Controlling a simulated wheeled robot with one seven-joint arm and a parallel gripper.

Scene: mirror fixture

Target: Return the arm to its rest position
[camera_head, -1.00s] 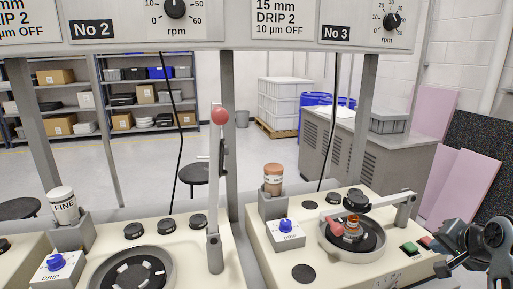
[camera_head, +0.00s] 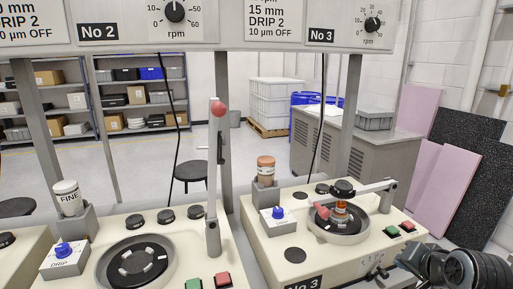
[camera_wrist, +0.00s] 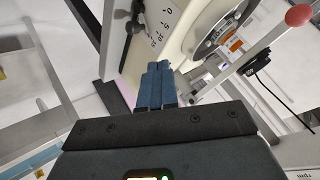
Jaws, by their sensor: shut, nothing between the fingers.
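My gripper (camera_wrist: 158,70) shows in the wrist view with its two blue fingers together and nothing between them. Beyond the fingertips is a cream machine panel (camera_wrist: 168,28) with a printed scale. I cannot tell the exact gap, but no contact shows. In the head view, dark links of my arm (camera_head: 455,268) are folded at the lower right corner, in front of machine No 3 (camera_head: 262,240). The fingers are not visible in the head view.
Machine No 2 (camera_head: 190,262) stands left of No 3, with its red-knobbed lever (camera_head: 213,180) upright. The lever on No 3 (camera_head: 362,190) lies lowered across its plate. A grey cabinet (camera_head: 340,150) and pink panels (camera_head: 447,190) stand behind at the right.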

